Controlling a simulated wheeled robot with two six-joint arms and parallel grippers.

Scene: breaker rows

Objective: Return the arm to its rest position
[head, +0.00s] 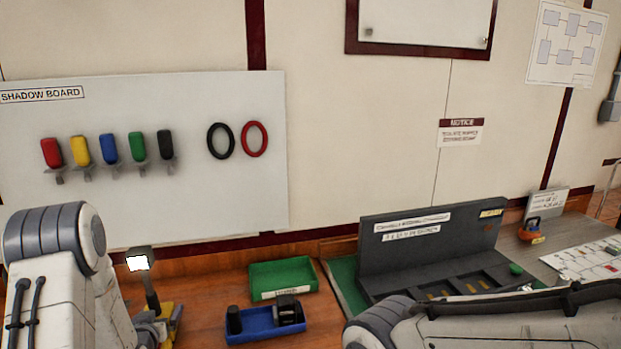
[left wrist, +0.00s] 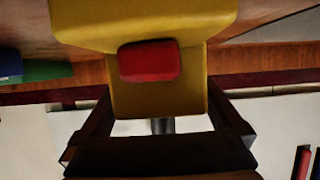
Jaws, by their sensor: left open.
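My left arm (head: 60,255) comes in at the lower left of the head view, white with grey joint bands. Its gripper is mostly hidden there. In the left wrist view my left gripper (left wrist: 160,100) has its two dark fingers apart. A yellow body with a red block (left wrist: 150,62) on its face shows beyond and between the fingers; I cannot tell whether they touch it. In the head view a yellow piece (head: 172,322) shows beside the arm, partly hidden. My right arm (head: 500,322) crosses the lower right; its gripper is out of view.
A lit lamp (head: 138,263) on a dark post stands close to my left arm. A green tray (head: 284,294) and a blue tray (head: 262,338) with dark parts lie on the bench. A grey breaker panel (head: 375,255) stands right. The shadow board (head: 190,95) hangs behind.

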